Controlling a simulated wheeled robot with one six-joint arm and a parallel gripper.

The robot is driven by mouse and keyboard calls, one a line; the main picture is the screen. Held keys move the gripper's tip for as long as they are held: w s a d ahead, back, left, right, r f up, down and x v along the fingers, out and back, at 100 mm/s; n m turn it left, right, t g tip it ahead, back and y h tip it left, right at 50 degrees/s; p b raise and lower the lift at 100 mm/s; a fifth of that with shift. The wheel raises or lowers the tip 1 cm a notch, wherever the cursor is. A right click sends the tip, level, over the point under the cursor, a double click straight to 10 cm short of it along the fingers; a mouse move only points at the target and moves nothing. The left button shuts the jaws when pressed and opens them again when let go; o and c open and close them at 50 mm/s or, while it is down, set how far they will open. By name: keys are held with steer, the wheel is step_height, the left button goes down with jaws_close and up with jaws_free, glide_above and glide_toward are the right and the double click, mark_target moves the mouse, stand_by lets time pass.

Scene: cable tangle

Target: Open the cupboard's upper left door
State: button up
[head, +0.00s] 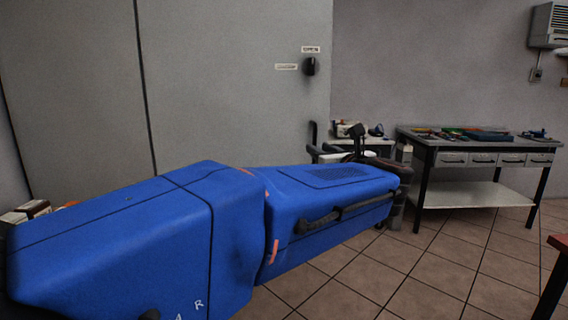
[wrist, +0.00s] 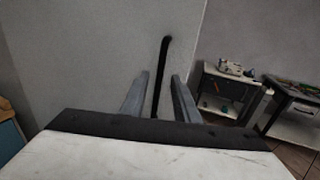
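The cupboard (head: 230,90) is a large grey panelled front in the head view, with a dark vertical seam and a black knob (head: 310,66) beside two small labels. The wrist view shows a plain grey face (wrist: 90,50) with a black upright bar handle (wrist: 163,65). My gripper (wrist: 160,92) is open, its two grey fingers apart on either side of the handle's lower part. I cannot tell whether either finger touches the handle. No door gap shows around the handle. In the head view my blue arm covers the cupboard's lower part.
A workbench (head: 480,150) with drawers and tools stands at the right. A small cart (wrist: 228,88) with items stands just right of the cupboard. A grey wall box (head: 548,26) hangs at upper right. Tiled floor is open in front of the workbench.

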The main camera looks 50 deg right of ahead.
steer(key=v, duration=1.3)
stand_by(0.9)
steer(key=shift+s+a, duration=0.1)
steer(key=shift+a, duration=0.05)
stand_by(0.5)
